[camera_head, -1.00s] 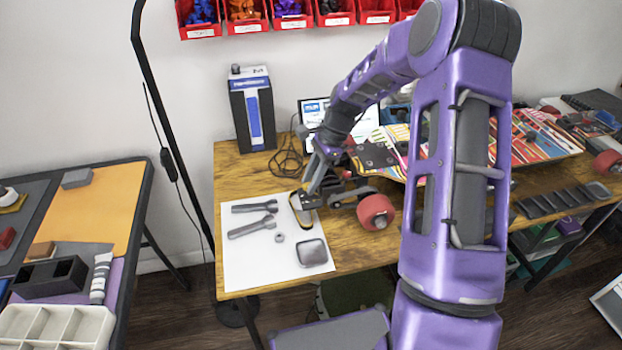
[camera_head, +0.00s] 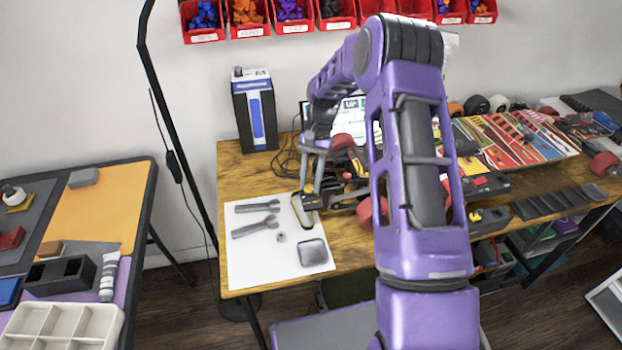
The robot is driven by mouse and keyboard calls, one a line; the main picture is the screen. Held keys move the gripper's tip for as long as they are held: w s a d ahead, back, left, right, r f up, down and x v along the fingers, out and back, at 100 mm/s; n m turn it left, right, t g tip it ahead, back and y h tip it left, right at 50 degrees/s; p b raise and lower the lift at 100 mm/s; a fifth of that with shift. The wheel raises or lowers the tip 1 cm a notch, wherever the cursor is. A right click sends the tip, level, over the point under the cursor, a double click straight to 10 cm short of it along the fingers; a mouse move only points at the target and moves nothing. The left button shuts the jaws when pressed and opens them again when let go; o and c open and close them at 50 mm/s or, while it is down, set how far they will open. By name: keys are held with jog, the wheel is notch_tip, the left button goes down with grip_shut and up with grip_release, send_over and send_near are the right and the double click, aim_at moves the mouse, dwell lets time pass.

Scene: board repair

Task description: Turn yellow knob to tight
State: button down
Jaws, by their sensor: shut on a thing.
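My gripper (camera_head: 310,196) reaches down at the wooden table (camera_head: 235,165), by the right edge of a white sheet. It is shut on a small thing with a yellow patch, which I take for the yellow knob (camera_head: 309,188). The fingers cover most of it, and its turn angle is too small to read. A dark and yellow loop (camera_head: 298,214) lies just left of the fingers. Right of them are grey metal parts and a red wheel (camera_head: 365,210), partly behind my arm.
The white sheet (camera_head: 255,265) holds two grey wrenches (camera_head: 256,227), a small nut (camera_head: 281,237) and a grey dish (camera_head: 313,253). A dark box (camera_head: 254,115) and a screen (camera_head: 350,120) stand behind. A colourful skateboard deck (camera_head: 515,140) lies at right.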

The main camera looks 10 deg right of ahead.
jog(key=shift+n+h, duration=0.4)
jog(key=shift+n, duration=0.7)
jog(key=shift+w, duration=0.1)
jog(key=c, duration=0.6)
grip_release()
jog(key=p+v, duration=0.1)
jog(key=v, duration=1.6)
jog(key=shift+w+a+r, duration=0.1)
jog(key=shift+w+r, duration=0.05)
jog(key=shift+w, duration=0.15)
